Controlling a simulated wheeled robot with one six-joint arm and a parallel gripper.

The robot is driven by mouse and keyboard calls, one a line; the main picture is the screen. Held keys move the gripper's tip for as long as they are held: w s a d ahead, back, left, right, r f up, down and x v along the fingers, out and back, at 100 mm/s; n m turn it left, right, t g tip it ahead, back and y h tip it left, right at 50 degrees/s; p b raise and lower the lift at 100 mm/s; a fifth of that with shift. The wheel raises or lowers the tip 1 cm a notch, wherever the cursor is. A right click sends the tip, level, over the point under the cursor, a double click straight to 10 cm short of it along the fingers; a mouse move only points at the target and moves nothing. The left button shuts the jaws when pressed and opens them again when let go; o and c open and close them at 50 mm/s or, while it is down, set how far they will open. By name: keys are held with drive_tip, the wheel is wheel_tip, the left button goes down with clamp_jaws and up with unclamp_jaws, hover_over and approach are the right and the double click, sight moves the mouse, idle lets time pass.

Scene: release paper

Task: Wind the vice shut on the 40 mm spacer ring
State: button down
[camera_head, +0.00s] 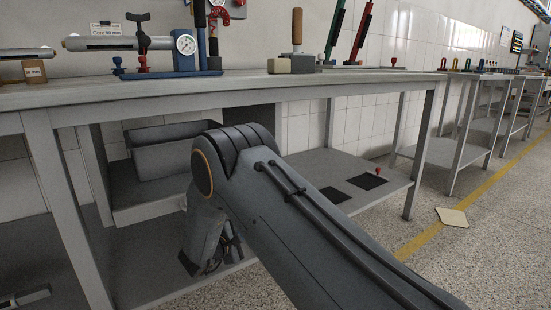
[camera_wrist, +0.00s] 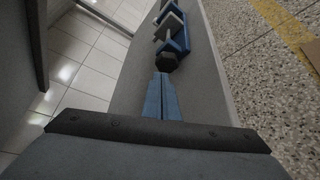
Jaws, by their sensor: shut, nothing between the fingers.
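In the wrist view, my gripper (camera_wrist: 161,76) has its two blue fingers together, with nothing between them. The tips point at a dark knob (camera_wrist: 167,62) on the near end of the vice. They are very close to it, but I cannot tell whether they touch it. The vice (camera_wrist: 183,38) has a blue body and pale grey jaws, and lies on a grey surface beyond the fingertips. I cannot make out the 40 mm spacer ring in either view. In the head view my arm hides or leaves out the gripper, and the vice is not recognisable.
The grey surface (camera_wrist: 215,90) in the wrist view ends at the right above a speckled floor. In the head view, a workbench (camera_head: 330,82) carries a gauge (camera_head: 186,44) and tools.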

drive_tip(key=shift+w+d+b, duration=0.5)
drive_tip(key=shift+w+d, duration=0.15)
drive_tip(key=shift+d, duration=0.35)
drive_tip(key=shift+w+d+b, duration=0.5)
drive_tip(key=shift+w+d, duration=0.15)
drive_tip(key=shift+d, duration=0.3)
drive_tip(key=shift+w+d+r+p, duration=0.1)
drive_tip(key=shift+w+d+p, duration=0.25)
drive_tip(key=shift+w+d, duration=0.45)
drive_tip(key=shift+s+d, duration=0.1)
drive_tip(key=shift+s+d+f+p, duration=0.35)
drive_tip(key=shift+f+p, duration=0.3)
drive_tip(key=shift+p, duration=0.9)
drive_tip(key=shift+s+f+p, duration=0.25)
drive_tip(key=shift+f+p, duration=0.3)
drive_tip(key=shift+f, duration=0.2)
drive_tip(key=shift+s+d+r+p, duration=0.1)
drive_tip(key=shift+s+d+p, duration=0.05)
drive_tip(key=shift+p, duration=0.15)
drive_tip(key=shift+s+d, duration=0.1)
drive_tip(key=shift+s, duration=0.05)
drive_tip(key=shift+s+a+p, duration=0.2)
drive_tip(key=shift+s+a, duration=0.35)
drive_tip(key=shift+a, duration=0.25)
drive_tip(key=shift+s+a+p, duration=0.25)
drive_tip(key=shift+s+a, duration=0.35)
drive_tip(key=shift+a, duration=0.25)
drive_tip(key=shift+s+a+p, duration=0.2)
drive_tip(key=shift+s+a, duration=0.35)
drive_tip(key=shift+a, duration=0.25)
